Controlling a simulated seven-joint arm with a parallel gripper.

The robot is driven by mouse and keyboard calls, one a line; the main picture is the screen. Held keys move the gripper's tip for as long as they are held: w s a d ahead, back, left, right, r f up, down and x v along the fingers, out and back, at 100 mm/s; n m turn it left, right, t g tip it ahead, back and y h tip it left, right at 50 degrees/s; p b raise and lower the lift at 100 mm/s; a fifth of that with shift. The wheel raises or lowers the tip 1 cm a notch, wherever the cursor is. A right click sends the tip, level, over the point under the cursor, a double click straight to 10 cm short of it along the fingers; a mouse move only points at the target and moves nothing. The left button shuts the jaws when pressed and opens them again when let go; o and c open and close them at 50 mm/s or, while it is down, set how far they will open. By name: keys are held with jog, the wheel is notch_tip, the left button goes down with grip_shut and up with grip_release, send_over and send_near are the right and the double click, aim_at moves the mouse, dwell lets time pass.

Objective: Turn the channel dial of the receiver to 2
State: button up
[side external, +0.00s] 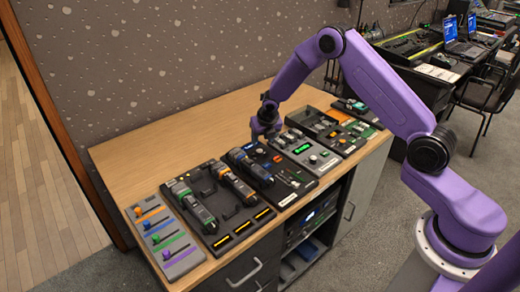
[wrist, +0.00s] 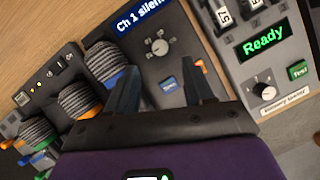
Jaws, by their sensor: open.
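The receiver (wrist: 185,22) is a dark panel with a blue screen (wrist: 140,14) reading "Ch 1 silent", cut off at the top of the wrist view. Its channel dial (wrist: 159,46) is a round grey knob with small marks around it, too small to read. A blue button (wrist: 168,86) sits below the dial, between my fingers. In the side external view the receiver's panel (side external: 290,182) lies on the counter. My gripper (wrist: 164,70) is open and empty, its fingers pointing toward the dial without enclosing it. In the side external view my gripper (side external: 265,135) hangs over the receiver's back part.
Right of the receiver is a panel with a green "Ready" screen (wrist: 263,39), its own knob (wrist: 264,91) and a green button (wrist: 298,69). Left are units with coiled cables (wrist: 78,98). A fader board (side external: 168,235) is at the counter's left end. The counter's back (side external: 190,130) is clear.

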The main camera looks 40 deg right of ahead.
aim_at(260, 151)
jog(key=shift+x, duration=3.85)
grip_shut()
